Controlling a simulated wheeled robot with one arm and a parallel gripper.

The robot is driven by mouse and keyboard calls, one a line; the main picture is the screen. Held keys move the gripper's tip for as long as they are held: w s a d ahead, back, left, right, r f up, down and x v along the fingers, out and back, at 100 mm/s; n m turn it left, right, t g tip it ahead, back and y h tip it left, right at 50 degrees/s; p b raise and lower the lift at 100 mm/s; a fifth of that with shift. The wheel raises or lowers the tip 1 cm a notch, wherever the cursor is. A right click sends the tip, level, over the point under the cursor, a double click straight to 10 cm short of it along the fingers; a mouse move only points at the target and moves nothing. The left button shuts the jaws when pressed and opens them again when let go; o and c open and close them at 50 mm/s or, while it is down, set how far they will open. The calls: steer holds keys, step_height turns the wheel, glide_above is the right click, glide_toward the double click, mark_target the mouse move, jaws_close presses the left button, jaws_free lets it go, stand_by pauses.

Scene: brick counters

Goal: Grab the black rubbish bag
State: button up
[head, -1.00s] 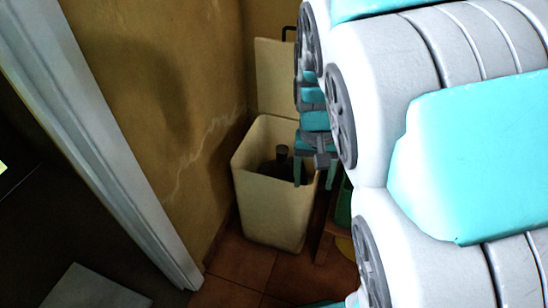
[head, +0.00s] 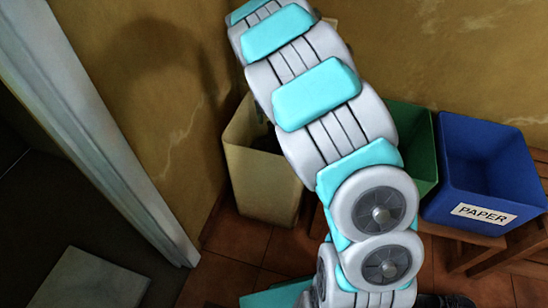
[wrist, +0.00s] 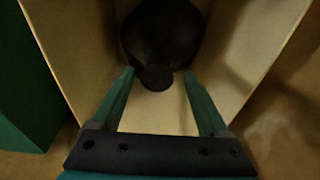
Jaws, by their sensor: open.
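The black rubbish bag (wrist: 165,35) lies inside a cream bin, with its round knotted top (wrist: 156,78) pointing toward the wrist camera. In the head view only a dark bit of the bag (head: 267,141) shows beside my arm. The cream bin (head: 262,185) stands open in the corner; its inner walls fill much of the wrist view (wrist: 70,45). My gripper (wrist: 158,74) is open, with one finger to each side of the knotted top in the picture. I cannot tell how far apart in depth they are.
A green bin (head: 415,145) and a blue bin marked PAPER (head: 480,190) stand on a wooden bench to the right of the cream bin. A white door frame (head: 125,150) is on the left. Tiled floor (head: 235,265) is clear in front.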

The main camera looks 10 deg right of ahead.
mark_target(274, 132)
steer(key=shift+d+f, duration=0.1)
steer(key=shift+f, duration=0.8)
steer(key=shift+w+d+f+p, duration=0.15)
steer(key=shift+w+f, duration=0.05)
steer(key=shift+f, duration=0.6)
steer(key=shift+w+d+f+p, duration=0.1)
steer(key=shift+w+f, duration=0.05)
steer(key=shift+f, duration=0.7)
steer(key=shift+w+d+f+p, duration=0.15)
steer(key=shift+w+f, duration=0.05)
steer(key=shift+f, duration=0.6)
jaws_close()
